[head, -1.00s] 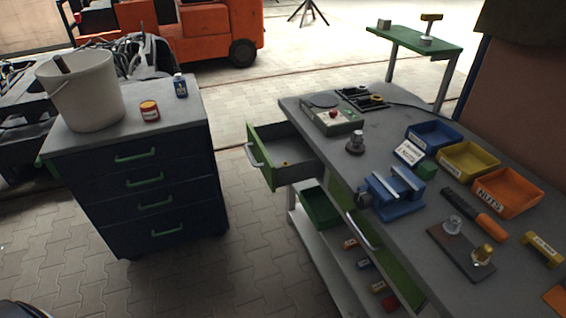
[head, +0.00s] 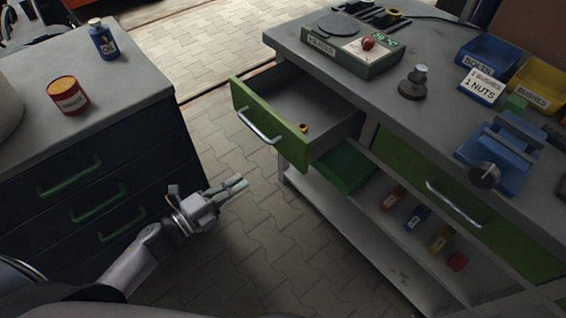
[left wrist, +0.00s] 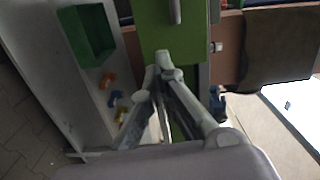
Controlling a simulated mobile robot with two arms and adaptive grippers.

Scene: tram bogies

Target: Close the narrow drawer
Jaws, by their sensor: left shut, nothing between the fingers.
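The narrow drawer (head: 275,128) stands pulled out from the left end of the workbench. It has a green front and a pale bar handle (head: 258,127), and a small yellow ring (head: 303,127) lies inside it. My left gripper (head: 242,184) is shut and empty, below and to the left of the drawer front, apart from it in the head view. In the left wrist view its fingers (left wrist: 162,62) point at a green panel (left wrist: 165,35) with a handle; I cannot tell which drawer this is. My right gripper is not in view.
A dark cabinet (head: 90,150) with green handles stands left, carrying a red tin (head: 68,96) and a blue bottle (head: 102,40). Under the bench are a green bin (head: 345,168) and small coloured boxes. A wider drawer (head: 460,205) is shut. Paving between cabinet and bench is clear.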

